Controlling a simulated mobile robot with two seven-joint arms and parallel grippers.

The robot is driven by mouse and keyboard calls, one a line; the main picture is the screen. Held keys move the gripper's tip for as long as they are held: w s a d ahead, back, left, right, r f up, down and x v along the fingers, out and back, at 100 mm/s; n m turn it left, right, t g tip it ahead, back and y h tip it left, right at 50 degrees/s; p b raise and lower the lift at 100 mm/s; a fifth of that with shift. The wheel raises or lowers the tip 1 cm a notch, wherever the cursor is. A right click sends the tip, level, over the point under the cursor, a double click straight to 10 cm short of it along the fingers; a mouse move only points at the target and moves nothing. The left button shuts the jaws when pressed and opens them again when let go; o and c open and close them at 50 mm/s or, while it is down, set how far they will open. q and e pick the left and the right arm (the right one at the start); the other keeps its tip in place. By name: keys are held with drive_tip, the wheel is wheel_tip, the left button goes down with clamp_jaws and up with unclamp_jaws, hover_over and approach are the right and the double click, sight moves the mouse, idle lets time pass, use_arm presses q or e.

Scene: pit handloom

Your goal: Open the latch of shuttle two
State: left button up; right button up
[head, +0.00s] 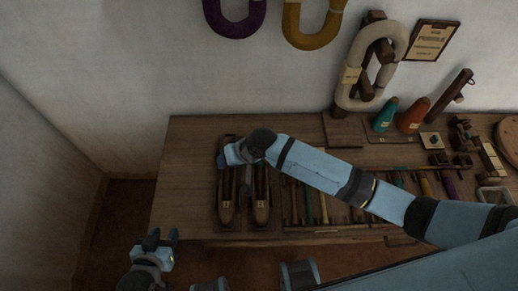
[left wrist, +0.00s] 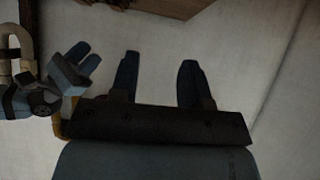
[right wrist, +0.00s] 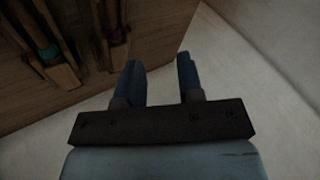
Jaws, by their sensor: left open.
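Two boat-shaped wooden shuttles lie side by side at the left end of the workbench, the left shuttle (head: 227,207) and the right shuttle (head: 261,208). Each bears a small pale label too small to read, so I cannot tell which is shuttle two. The right wrist view shows two shuttles, one with teal thread (right wrist: 48,52) and one with purple thread (right wrist: 116,35). Their latches cannot be made out. My right gripper (right wrist: 160,75) is open and empty, above the shuttles' far ends, partly hiding them. My left gripper (head: 163,236) is open and empty, before the bench's front-left corner.
The workbench (head: 185,180) has bare wood left of the shuttles. Several thin tools lie right of them under my right arm. Teal (head: 385,115) and orange (head: 413,115) cones stand farther back, near a grey skein (head: 345,92). A plain wall rises behind.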

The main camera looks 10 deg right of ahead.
drive_tip(key=w+d+m+g+h+b, duration=0.35)
drive_tip(key=w+d+h+b, duration=0.35)
drive_tip(key=w+d, duration=0.5)
drive_tip(key=shift+m, duration=0.25)
drive_tip(key=f, duration=0.4)
drive_tip(key=f+b, duration=0.1)
drive_tip(key=f, duration=0.7)
drive_tip(key=shift+w+a+f, duration=0.15)
drive_tip(key=shift+w, duration=0.1)
drive_tip(key=shift+f, duration=0.45)
clamp_jaws()
